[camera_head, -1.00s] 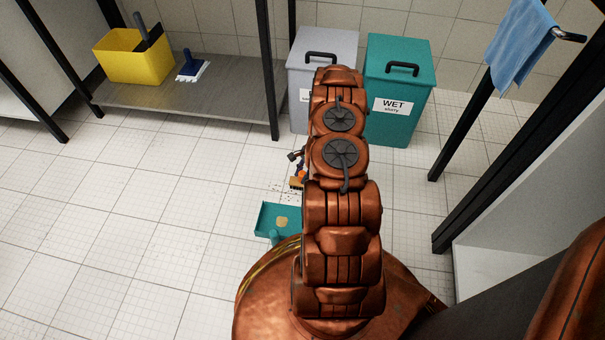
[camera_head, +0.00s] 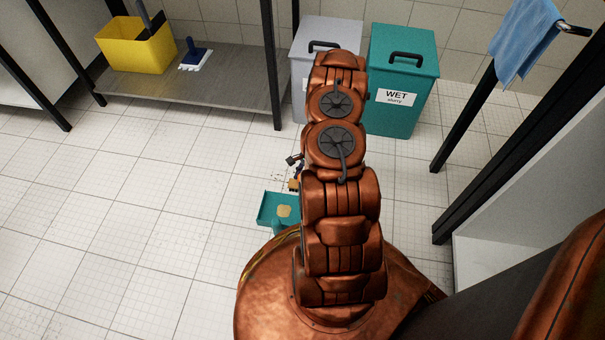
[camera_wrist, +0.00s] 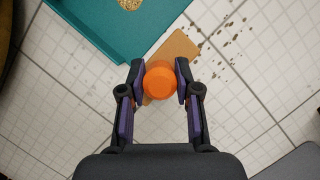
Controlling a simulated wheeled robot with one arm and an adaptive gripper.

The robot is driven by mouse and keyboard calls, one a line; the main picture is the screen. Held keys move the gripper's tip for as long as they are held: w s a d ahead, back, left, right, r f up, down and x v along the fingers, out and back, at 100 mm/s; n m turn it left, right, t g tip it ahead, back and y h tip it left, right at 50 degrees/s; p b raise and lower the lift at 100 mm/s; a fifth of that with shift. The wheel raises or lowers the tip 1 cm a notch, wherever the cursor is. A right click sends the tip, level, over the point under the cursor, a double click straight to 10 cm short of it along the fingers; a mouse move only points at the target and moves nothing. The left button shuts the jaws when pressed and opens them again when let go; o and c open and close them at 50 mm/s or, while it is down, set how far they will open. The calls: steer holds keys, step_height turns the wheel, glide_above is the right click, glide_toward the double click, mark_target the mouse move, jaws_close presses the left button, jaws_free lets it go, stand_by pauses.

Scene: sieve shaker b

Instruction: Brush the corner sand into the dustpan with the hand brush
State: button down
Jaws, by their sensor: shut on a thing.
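My gripper (camera_wrist: 159,80) is shut on the orange handle end (camera_wrist: 160,82) of the hand brush; the brush's tan head (camera_wrist: 176,52) shows beyond it, low over or on the floor. In the head view the brush head (camera_head: 294,184) is partly hidden by my arm. The teal dustpan (camera_head: 267,204) lies on the floor next to the brush, with a tan pile of sand (camera_head: 284,211) in it. In the wrist view the dustpan (camera_wrist: 115,40) is at upper left. Dark sand specks (camera_wrist: 228,50) are scattered on the tiles to the right of the brush head.
A grey bin (camera_head: 325,38) and a teal bin labelled WET (camera_head: 401,75) stand at the back. A shelf (camera_head: 225,90) at the back left holds a yellow bucket (camera_head: 135,52) and a blue-handled brush (camera_head: 195,59). Floor to the left is clear.

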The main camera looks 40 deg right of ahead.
steer(key=shift+s+r, duration=0.1)
stand_by(0.3)
steer(key=shift+r+p, duration=1)
steer(key=shift+r, duration=0.4)
steer(key=shift+w+d+p, duration=0.55)
steer(key=shift+d+p, duration=0.05)
steer(key=shift+d, duration=0.1)
steer(key=w+d, duration=0.6)
steer(key=d, duration=0.2)
steer(key=shift+d+f, duration=0.3)
steer(key=shift+d, duration=0.05)
steer(key=shift+w, duration=0.1)
